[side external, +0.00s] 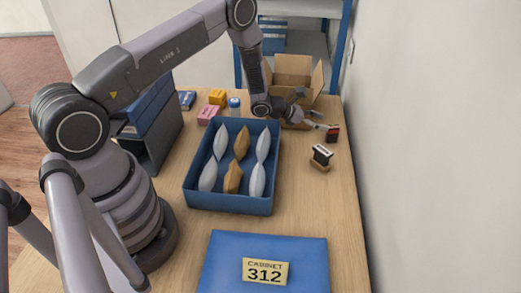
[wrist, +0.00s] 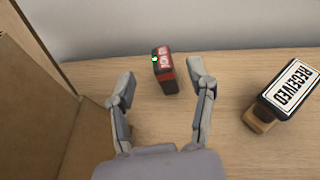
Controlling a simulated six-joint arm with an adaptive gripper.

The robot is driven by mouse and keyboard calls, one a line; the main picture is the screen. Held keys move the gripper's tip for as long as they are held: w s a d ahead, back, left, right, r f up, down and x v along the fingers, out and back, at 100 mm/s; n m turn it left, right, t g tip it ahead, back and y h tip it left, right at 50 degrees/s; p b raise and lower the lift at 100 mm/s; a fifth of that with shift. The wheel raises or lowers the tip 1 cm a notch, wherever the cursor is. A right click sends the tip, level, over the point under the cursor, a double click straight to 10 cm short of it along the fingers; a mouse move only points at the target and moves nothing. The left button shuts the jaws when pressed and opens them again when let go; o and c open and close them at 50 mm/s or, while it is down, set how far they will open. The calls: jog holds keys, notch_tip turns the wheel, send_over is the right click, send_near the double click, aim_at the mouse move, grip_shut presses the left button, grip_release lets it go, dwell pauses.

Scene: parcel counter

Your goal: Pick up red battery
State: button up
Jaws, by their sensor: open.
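The red battery (wrist: 166,72) is a small block with black ends, a red label and a green spot. In the wrist view it stands or lies on the wooden counter, just beyond and between my fingertips. It also shows in the side view (side external: 332,133) at the counter's right side, near the wall. My gripper (wrist: 161,83) is open, its two fingers spread to either side of the battery's near end, with nothing held. In the side view my gripper (side external: 314,122) reaches right toward the battery. Whether a finger touches it cannot be told.
A stamp marked RECEIVED (wrist: 287,88) stands right of the battery. An open cardboard box (side external: 293,72) is close on the left in the wrist view. The wall (wrist: 200,22) lies behind the battery. A blue tray (side external: 230,202) holds several pouches. Bare counter surrounds the battery.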

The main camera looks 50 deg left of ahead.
aim_at(333, 130)
jog(key=shift+f, duration=0.95)
jog(key=x, duration=0.5)
grip_shut()
